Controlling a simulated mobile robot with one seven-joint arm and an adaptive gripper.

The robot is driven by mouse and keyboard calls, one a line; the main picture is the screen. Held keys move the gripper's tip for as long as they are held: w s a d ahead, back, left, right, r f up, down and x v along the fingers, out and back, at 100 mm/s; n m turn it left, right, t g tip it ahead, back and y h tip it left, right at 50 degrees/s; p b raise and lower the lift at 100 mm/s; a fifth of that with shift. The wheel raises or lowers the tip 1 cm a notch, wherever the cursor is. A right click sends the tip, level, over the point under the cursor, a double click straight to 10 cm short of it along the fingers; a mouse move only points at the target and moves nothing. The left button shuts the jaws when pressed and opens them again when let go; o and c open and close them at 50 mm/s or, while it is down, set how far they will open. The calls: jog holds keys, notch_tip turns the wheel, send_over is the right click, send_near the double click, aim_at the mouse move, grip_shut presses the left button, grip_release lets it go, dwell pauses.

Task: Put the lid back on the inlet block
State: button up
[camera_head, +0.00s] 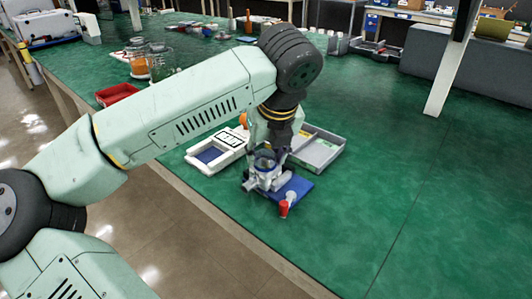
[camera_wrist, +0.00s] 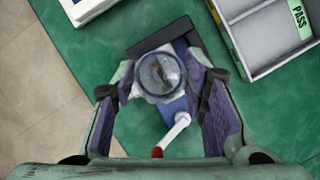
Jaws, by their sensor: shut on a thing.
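My gripper (camera_wrist: 160,88) points down and its two fingers close on a round clear lid (camera_wrist: 157,74) with a pale rim. In the head view the lid (camera_head: 265,162) sits under my gripper, directly over the pale inlet block (camera_head: 268,181). The block also shows in the wrist view (camera_wrist: 180,48), mostly hidden below the lid. Whether the lid touches the block or hovers just above it, I cannot tell. The block stands on a blue base (camera_head: 299,187). A white pipe (camera_wrist: 175,131) with a red end (camera_head: 283,208) sticks out toward the near side.
A white tray-like device with a dark blue panel (camera_head: 209,155) lies to the left. A grey divided tray (camera_head: 321,154) with a green PASS label (camera_wrist: 299,17) lies to the right. Jars (camera_head: 160,66) and a red bin (camera_head: 117,93) stand farther left. The green table is clear to the right.

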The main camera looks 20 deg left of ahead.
dwell(0.4)
jog(key=o, duration=0.9)
jog(key=o, duration=0.5)
jog(key=shift+r, duration=0.1)
jog(key=shift+r+p, duration=1.55)
jog(key=shift+r, duration=1.9)
jog(key=shift+c, duration=0.5)
